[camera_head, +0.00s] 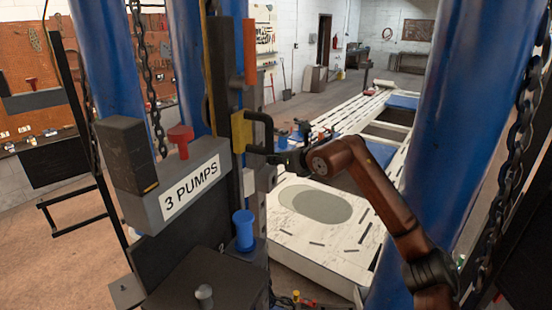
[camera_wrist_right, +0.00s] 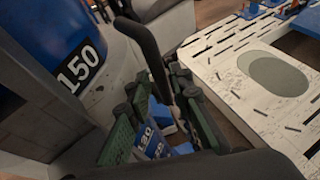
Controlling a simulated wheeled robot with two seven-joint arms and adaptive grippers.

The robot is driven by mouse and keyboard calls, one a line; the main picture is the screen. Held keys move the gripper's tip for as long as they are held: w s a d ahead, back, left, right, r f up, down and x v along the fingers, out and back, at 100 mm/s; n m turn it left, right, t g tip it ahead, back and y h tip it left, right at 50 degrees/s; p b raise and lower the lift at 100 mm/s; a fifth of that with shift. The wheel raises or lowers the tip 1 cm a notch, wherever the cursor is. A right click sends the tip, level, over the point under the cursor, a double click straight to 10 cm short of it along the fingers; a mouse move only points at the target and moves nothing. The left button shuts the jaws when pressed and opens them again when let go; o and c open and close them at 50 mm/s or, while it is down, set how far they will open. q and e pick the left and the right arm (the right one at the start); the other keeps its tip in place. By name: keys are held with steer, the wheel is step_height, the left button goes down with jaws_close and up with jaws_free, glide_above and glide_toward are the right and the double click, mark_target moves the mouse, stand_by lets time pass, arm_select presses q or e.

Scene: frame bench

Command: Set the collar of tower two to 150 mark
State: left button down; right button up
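In the head view a yellow collar piece (camera_head: 239,132) with a black loop handle (camera_head: 262,128) sits on the dark upright of the near tower. My right gripper (camera_head: 284,157) is at the lower end of this handle. In the right wrist view the black handle (camera_wrist_right: 143,45) reaches down towards the gap between my green-padded fingers (camera_wrist_right: 160,115), which stand apart. I cannot tell whether they touch it. A white-on-black "150" mark (camera_wrist_right: 80,68) shows on the blue column. More number marks (camera_wrist_right: 152,143) show between the fingers, partly hidden. My left gripper is not in view.
A grey box labelled "3 PUMPS" (camera_head: 180,190) with a red knob stands left of the upright. A blue spool-shaped part (camera_head: 244,230) is below the collar. Blue columns (camera_head: 460,140) and hanging chains (camera_head: 510,170) flank the area. A white slotted bench (camera_head: 315,225) lies behind my arm.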

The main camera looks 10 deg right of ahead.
steer(key=v, duration=1.1)
steer(key=shift+s+d, duration=0.2)
steer(key=shift+s, duration=0.1)
steer(key=shift+r, duration=0.1)
